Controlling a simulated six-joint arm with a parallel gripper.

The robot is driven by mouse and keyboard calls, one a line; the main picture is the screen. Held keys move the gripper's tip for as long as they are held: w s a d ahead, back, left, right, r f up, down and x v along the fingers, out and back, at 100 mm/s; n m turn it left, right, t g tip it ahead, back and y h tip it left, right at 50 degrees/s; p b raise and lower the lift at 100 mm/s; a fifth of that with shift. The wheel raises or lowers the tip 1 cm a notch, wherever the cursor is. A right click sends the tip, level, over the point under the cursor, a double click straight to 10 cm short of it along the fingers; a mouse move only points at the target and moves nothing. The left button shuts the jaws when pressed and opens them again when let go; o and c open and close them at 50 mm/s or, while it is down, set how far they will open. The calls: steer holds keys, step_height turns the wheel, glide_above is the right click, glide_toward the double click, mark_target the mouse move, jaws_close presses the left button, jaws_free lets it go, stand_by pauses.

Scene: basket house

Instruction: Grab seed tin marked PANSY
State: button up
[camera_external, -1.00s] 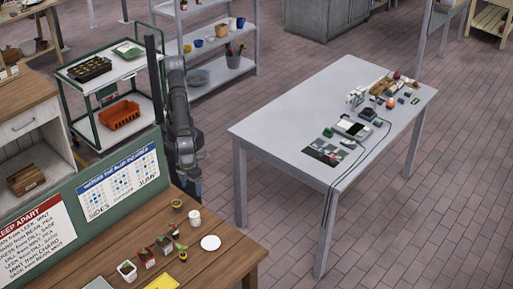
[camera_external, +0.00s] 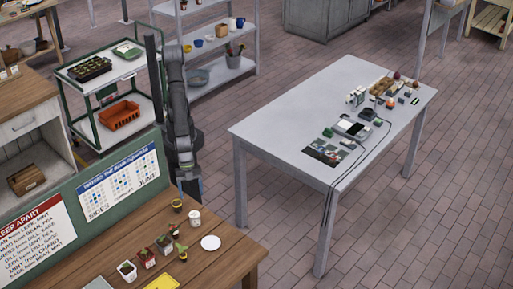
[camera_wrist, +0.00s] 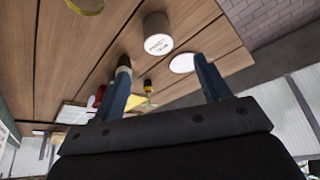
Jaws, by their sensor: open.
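A small round tin (camera_wrist: 157,34) shows in the wrist view, with dark lettering on its pale end; the letters look like PANSY but are too small to be sure. In the external view a white tin (camera_external: 194,217) stands on the wooden bench, beside a small yellow-rimmed pot (camera_external: 177,205); it is likely the same tin. My gripper (camera_wrist: 165,86) is open and empty, its two blue fingers apart, with the tin ahead of them and not touching. In the external view my gripper (camera_external: 190,186) is just behind the bench edge, near the pot and tin.
A white disc (camera_external: 210,242) lies on the bench to the right of the tin. Several potted seedlings (camera_external: 164,244) stand to its left and front. A green board with signs (camera_external: 121,184) rises along the bench's back left. The bench's right end (camera_external: 235,252) is clear.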

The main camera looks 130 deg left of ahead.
mark_target(194, 212)
steer(key=x, duration=0.8)
steer(key=shift+s+x, duration=0.2)
steer(key=shift+x, duration=2.35)
steer(key=c, duration=1.1)
